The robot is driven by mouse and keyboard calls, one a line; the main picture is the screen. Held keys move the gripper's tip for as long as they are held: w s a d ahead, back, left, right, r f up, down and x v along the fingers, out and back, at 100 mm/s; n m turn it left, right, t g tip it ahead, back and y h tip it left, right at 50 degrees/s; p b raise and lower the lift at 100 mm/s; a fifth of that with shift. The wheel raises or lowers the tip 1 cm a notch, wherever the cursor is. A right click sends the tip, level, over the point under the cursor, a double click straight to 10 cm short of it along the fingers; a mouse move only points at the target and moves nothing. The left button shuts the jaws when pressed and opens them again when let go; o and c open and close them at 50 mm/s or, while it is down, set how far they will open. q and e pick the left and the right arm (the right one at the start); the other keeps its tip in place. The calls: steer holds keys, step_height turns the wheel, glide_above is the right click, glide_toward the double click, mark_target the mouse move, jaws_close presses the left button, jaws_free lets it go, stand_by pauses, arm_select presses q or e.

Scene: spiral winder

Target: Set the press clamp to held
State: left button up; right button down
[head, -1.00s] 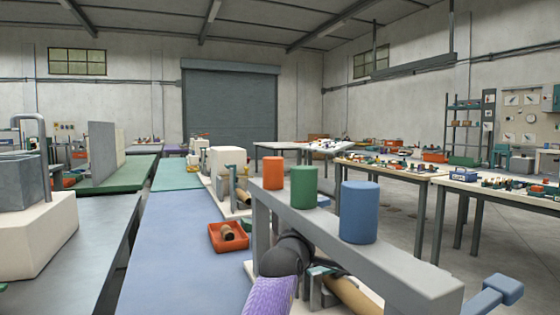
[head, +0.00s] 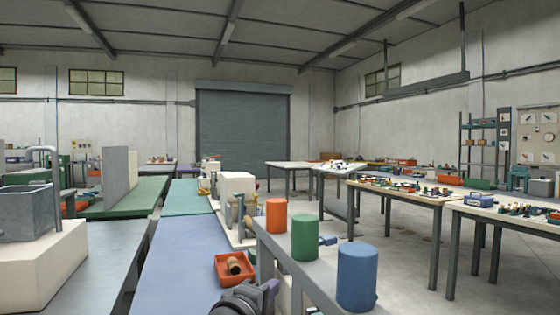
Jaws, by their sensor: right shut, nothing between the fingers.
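I cannot pick out the press clamp for certain in the head view. A grey beam (head: 287,262) runs along the near right side and bears an orange cylinder (head: 277,216), a green cylinder (head: 305,237) and a blue cylinder (head: 357,277). A small blue handle-like part (head: 328,240) shows behind the green cylinder. My right gripper (head: 240,298) is at the bottom edge, left of the beam, partly cut off by the frame. It is shut and holds nothing. My left gripper is not in view.
An orange tray (head: 221,271) with a brown roll (head: 234,265) sits on the blue bench top (head: 185,260). A machine with a white block (head: 236,184) stands farther back. A grey bin (head: 24,212) on a white block is at left. Side tables (head: 440,198) stand at right.

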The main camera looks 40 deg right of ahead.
arm_select(q)
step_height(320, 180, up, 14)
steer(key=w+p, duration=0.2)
steer(key=p, duration=1.1)
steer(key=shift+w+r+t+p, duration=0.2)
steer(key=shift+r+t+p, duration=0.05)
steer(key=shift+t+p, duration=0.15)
arm_select(e)
step_height(320, 180, up, 18)
steer(key=s, duration=0.2)
steer(key=shift+m, duration=0.3)
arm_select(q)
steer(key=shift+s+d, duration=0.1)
